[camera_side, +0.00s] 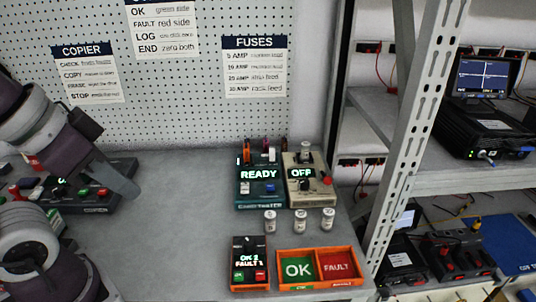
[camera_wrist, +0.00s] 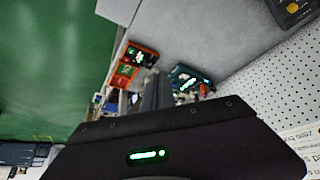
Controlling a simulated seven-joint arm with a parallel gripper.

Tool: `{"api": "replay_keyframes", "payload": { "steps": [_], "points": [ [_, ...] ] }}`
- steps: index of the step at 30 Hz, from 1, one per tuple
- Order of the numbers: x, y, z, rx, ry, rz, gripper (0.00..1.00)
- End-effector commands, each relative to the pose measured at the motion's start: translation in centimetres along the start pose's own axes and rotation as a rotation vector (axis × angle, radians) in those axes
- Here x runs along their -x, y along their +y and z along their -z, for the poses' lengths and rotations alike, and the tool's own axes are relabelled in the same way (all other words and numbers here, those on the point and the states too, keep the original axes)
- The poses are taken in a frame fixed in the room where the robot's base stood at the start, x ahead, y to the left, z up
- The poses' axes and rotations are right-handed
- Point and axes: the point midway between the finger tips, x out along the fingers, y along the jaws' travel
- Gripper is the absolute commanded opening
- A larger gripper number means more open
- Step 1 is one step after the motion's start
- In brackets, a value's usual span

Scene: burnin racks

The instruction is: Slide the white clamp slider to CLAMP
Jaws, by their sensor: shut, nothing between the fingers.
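The teal tester (camera_side: 260,201), its display reading READY, stands on the bench right of centre in the side view. A small white piece (camera_side: 245,187) on its front left looks like the clamp slider. Its markings are too small to read, so I cannot tell its position. My gripper (camera_side: 134,192) is at the left, well apart from the tester, pointing down and right. Its fingers are shut and empty. In the wrist view the gripper's fingers (camera_wrist: 158,88) show at the middle, with the teal tester (camera_wrist: 186,76) beyond them, partly hidden.
A beige unit (camera_side: 304,199) reading OFF stands against the tester's right side. Several white fuses (camera_side: 299,222) stand in front. An orange counter box (camera_side: 250,277) and a tray (camera_side: 318,284) with OK and FAULT bays are nearer. Bare bench (camera_side: 185,210) lies between gripper and tester.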

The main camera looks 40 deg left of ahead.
Motion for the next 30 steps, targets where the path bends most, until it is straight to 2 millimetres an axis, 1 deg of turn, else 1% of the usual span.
{"api": "replay_keyframes", "payload": {
  "steps": [11,12,14,16,17,18,20,21,23,24,26,27,29,30],
  "points": [
    [0.0,0.0,0.0,0.000,0.000,0.000,0.00],
    [0.0,0.0,0.0,0.000,0.000,0.000,0.08],
    [0.1,0.1,0.8,-0.004,-0.007,-0.009,0.20],
    [0.3,0.2,3.2,-0.016,-0.031,-0.038,0.33],
    [0.3,0.2,4.9,-0.024,-0.045,-0.057,0.39],
    [0.1,0.1,7.5,-0.039,-0.063,-0.086,0.40],
    [-0.8,-0.4,12.1,-0.066,-0.087,-0.131,0.40],
    [-1.9,-1.0,15.1,-0.086,-0.098,-0.159,0.40],
    [-4.1,-2.3,19.6,-0.123,-0.108,-0.194,0.40],
    [-6.0,-3.4,22.3,-0.151,-0.111,-0.214,0.40],
    [-9.6,-5.3,26.1,-0.203,-0.113,-0.237,0.40],
    [-12.4,-6.7,28.2,-0.244,-0.112,-0.248,0.40],
    [-16.9,-8.7,30.6,-0.318,-0.111,-0.262,0.40],
    [-20.0,-10.0,31.8,-0.371,-0.109,-0.271,0.40]
  ]
}}
